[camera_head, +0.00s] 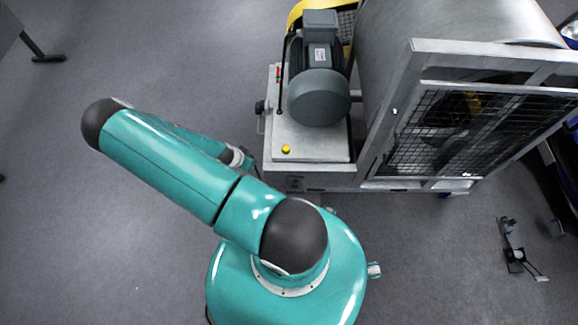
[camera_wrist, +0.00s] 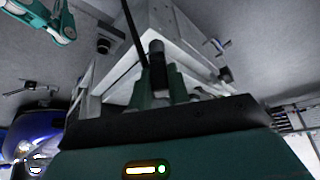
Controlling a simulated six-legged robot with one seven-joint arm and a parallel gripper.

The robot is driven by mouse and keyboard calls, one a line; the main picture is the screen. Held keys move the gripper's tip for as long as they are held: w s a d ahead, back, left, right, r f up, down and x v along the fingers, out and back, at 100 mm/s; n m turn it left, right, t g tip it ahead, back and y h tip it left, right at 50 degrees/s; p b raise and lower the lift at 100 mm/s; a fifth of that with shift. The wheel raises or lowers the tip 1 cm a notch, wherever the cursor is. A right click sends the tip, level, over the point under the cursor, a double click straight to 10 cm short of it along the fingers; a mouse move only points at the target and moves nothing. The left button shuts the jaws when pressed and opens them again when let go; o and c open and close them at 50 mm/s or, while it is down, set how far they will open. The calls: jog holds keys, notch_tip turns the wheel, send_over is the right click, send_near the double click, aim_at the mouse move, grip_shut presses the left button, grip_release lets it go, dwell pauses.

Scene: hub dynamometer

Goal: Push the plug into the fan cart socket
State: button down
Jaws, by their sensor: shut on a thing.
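In the wrist view my gripper (camera_wrist: 163,88) has its teal fingers closed around a dark plug (camera_wrist: 157,56), which points up the picture toward the pale cart body. In the head view the fan cart (camera_head: 318,143) stands beyond my arm, with its grey motor on top. A small dark box (camera_head: 295,184) on the cart's near lower edge may be the socket; its opening is too small to make out. The cart's pale frame (camera_wrist: 188,58) fills the middle of the wrist view. In the head view my forearm hides the gripper and plug. I cannot tell whether the plug touches the socket.
A large fan housing with a mesh guard (camera_head: 470,130) stands right of the motor. A yellow button (camera_head: 286,149) is on the cart's top. A dark stand-like object (camera_head: 514,255) lies on the floor at right. The floor at left is largely clear.

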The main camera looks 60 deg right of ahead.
jog(key=s+d+f+m+g+y, duration=0.2)
jog(key=s+d+m, duration=0.1)
jog(key=s+m, duration=0.4)
jog(key=s+d+f+m+g+y, duration=0.1)
jog(key=s+d+f+m+g, duration=0.2)
jog(key=s, duration=0.6)
jog(key=shift+m+t, duration=0.3)
jog(key=shift+m, duration=0.2)
jog(key=shift+w+d+f, duration=0.1)
jog(key=shift+d+f, duration=0.15)
jog(key=shift+f, duration=1)
jog(key=shift+d+f, duration=0.2)
jog(key=shift+f, duration=1.05)
jog(key=shift+f, duration=0.4)
jog(key=shift+f, duration=0.3)
jog(key=shift+f, duration=0.35)
jog(key=shift+f, duration=0.35)
